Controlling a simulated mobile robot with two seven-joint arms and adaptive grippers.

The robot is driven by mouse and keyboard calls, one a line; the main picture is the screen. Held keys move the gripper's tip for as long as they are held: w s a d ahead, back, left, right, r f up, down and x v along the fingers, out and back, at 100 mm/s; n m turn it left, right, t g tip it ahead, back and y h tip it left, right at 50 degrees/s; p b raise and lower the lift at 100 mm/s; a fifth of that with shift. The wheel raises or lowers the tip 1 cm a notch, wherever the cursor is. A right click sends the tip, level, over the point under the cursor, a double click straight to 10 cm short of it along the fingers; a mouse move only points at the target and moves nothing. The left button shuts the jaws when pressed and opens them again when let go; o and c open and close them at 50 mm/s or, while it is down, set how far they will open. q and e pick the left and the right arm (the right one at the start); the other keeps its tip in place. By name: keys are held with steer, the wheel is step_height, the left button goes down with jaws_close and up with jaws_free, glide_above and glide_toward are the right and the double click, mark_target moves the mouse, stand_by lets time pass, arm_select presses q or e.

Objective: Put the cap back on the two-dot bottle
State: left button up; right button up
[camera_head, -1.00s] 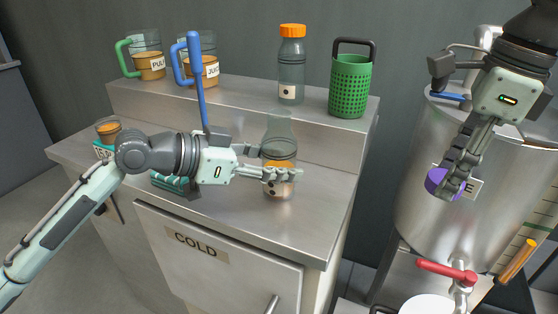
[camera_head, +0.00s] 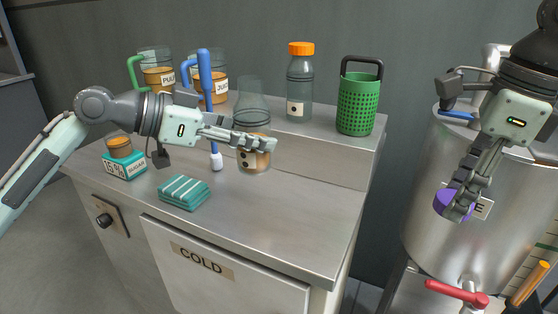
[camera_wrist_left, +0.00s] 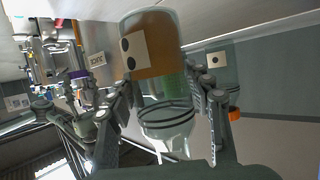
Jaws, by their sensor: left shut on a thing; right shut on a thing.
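The two-dot bottle (camera_head: 253,160) is clear, has an open neck and holds orange juice in its lower part. My left gripper (camera_head: 258,142) is shut around its body and holds it about upright, seemingly above the counter. The left wrist view shows the bottle (camera_wrist_left: 150,50) between the fingers, with its two-dot label facing the camera. My right gripper (camera_head: 462,204) is shut on a purple cap (camera_head: 446,201), in front of the steel tank and well to the right of the bottle. The fingers hide part of the cap.
On the raised shelf stand a one-dot bottle with an orange cap (camera_head: 299,85), a green basket (camera_head: 357,102) and two pitchers (camera_head: 158,75). The front counter (camera_head: 290,220) is clear.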

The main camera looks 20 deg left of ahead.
arm_select(q)
steer(key=a+r, duration=0.3)
steer(key=a, duration=0.2)
steer(key=shift+w+r, duration=0.2)
steer(key=shift+w, duration=0.25)
arm_select(e)
steer(key=shift+f, duration=0.2)
arm_select(q)
steer(key=shift+a, duration=0.1)
steer(key=o, duration=0.7)
jaws_close()
